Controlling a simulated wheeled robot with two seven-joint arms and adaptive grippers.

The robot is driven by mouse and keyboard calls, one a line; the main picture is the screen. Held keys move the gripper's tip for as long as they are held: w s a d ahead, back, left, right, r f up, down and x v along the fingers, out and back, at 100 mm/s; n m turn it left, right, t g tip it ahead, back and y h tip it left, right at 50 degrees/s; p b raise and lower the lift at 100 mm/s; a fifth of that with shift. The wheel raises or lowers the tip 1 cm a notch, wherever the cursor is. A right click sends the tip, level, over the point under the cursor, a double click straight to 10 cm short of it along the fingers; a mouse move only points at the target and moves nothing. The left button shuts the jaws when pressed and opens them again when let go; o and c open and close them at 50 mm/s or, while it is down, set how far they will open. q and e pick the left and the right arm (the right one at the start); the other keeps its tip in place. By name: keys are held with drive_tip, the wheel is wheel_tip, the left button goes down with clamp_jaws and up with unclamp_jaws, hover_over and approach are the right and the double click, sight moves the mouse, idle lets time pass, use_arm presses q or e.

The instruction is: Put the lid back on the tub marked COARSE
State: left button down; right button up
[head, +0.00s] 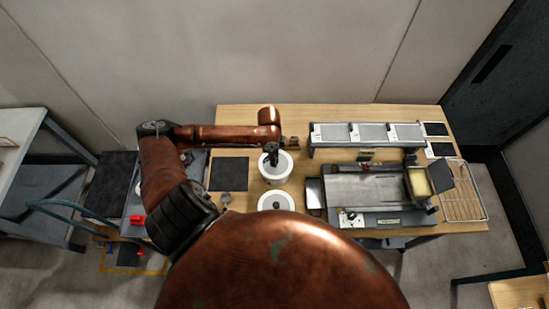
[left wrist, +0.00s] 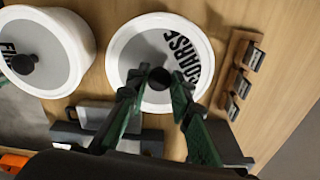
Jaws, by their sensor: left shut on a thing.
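The tub marked COARSE (head: 275,177) is white and round and stands on the wooden table in the head view. In the left wrist view its white rim (left wrist: 118,45) surrounds a grey lid (left wrist: 150,50) bearing the word COARSE. My left gripper (head: 272,157) reaches over the tub from above. In the left wrist view its green-sided fingers (left wrist: 157,90) are shut on the lid's black knob (left wrist: 159,76). The lid looks centred in the rim; I cannot tell whether it rests fully on it. My right gripper is not in view.
A second white tub (head: 276,201), marked FINE in the left wrist view (left wrist: 40,55), stands close by with its own knobbed lid. A slicer-like machine (head: 370,190) and a raised rack (head: 367,133) stand to the right. A dark mat (head: 229,174) lies flat on the left.

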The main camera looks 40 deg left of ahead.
use_arm(q)
drive_tip(key=shift+f+p, duration=0.2)
drive_tip(key=shift+p, duration=0.2)
idle(0.8)
drive_tip(key=shift+p, duration=0.55)
idle(0.4)
idle(0.3)
drive_tip(key=c, duration=1.7)
unclamp_jaws()
drive_tip(key=shift+o, duration=0.4)
drive_tip(key=o, duration=0.5)
drive_tip(key=shift+c, duration=0.2)
drive_tip(key=shift+r, duration=0.1)
